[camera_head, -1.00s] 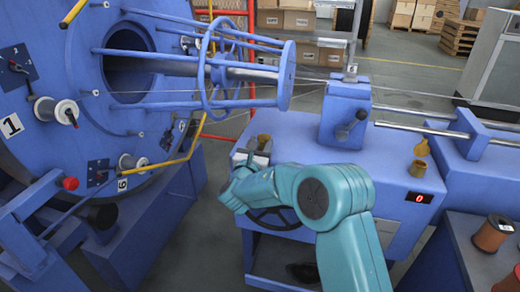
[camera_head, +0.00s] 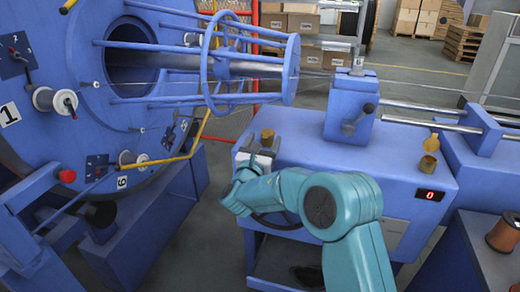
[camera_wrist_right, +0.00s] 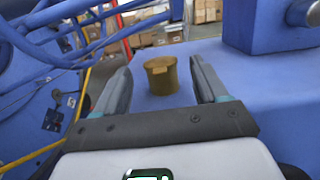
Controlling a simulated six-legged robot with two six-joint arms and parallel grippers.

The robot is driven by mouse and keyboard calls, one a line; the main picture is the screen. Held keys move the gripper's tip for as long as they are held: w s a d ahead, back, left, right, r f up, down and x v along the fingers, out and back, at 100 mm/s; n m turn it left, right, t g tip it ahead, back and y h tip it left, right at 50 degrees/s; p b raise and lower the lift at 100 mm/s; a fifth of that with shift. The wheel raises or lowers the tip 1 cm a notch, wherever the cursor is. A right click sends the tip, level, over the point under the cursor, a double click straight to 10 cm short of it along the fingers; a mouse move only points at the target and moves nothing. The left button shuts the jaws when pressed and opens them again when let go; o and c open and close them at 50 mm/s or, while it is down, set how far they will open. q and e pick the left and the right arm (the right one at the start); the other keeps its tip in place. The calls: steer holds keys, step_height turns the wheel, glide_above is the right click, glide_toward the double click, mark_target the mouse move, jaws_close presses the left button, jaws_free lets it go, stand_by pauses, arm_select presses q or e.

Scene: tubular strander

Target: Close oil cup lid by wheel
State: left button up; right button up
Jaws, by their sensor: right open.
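A brass oil cup (camera_head: 267,138) stands on the blue machine top near its left corner, above the dark handwheel (camera_head: 268,221), which my right arm partly hides. In the right wrist view the cup (camera_wrist_right: 161,79) is upright, with a flat top and a small tab at its front; the lid looks down on it. My right gripper (camera_head: 262,153) is just in front of this cup. In the wrist view its fingers (camera_wrist_right: 163,70) are spread, one on each side of the cup, with gaps between. My left gripper is not in view.
A second brass cup (camera_head: 429,165) with a raised lid (camera_head: 431,144) stands at the right of the blue top, above a red display (camera_head: 429,195). A blue block with a knob (camera_head: 350,110) stands behind. The strander cage (camera_head: 220,70) is at left.

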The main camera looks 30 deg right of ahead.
steer(key=v, duration=1.6)
steer(key=shift+p, duration=0.4)
steer(key=shift+s, duration=0.1)
